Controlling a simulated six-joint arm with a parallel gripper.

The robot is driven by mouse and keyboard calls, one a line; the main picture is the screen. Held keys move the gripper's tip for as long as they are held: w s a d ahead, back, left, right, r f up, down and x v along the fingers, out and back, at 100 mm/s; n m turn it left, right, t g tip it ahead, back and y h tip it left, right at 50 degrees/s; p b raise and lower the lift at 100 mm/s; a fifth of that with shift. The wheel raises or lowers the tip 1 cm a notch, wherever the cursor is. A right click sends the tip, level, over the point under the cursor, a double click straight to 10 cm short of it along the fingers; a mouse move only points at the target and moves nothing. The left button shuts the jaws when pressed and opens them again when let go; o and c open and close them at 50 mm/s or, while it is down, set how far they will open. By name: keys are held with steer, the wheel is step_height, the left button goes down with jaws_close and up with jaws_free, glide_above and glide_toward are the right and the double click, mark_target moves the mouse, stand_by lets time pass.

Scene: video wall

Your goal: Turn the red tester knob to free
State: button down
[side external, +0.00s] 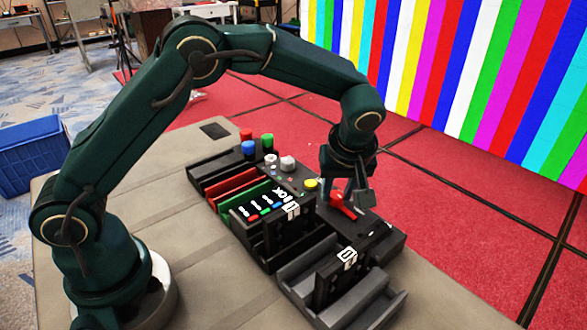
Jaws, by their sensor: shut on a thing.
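The red tester knob (342,205) sits on top of a dark tester box (372,229) at the right end of a row of dark boxes. My gripper (350,200) points down over the knob and its fingers are shut on it. Part of the knob shows to the left of the fingers; the rest is hidden behind them. Any marks around the knob are too small to read.
Red, blue, green, white and yellow round pieces stand to the left of the knob. The bare table (150,210) is clear near my base. A blue crate (40,150) is at the far left.

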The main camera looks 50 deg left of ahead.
steer(key=shift+n, duration=0.4)
steer(key=c, duration=0.5)
jaws_free()
steer(key=shift+v, duration=2.55)
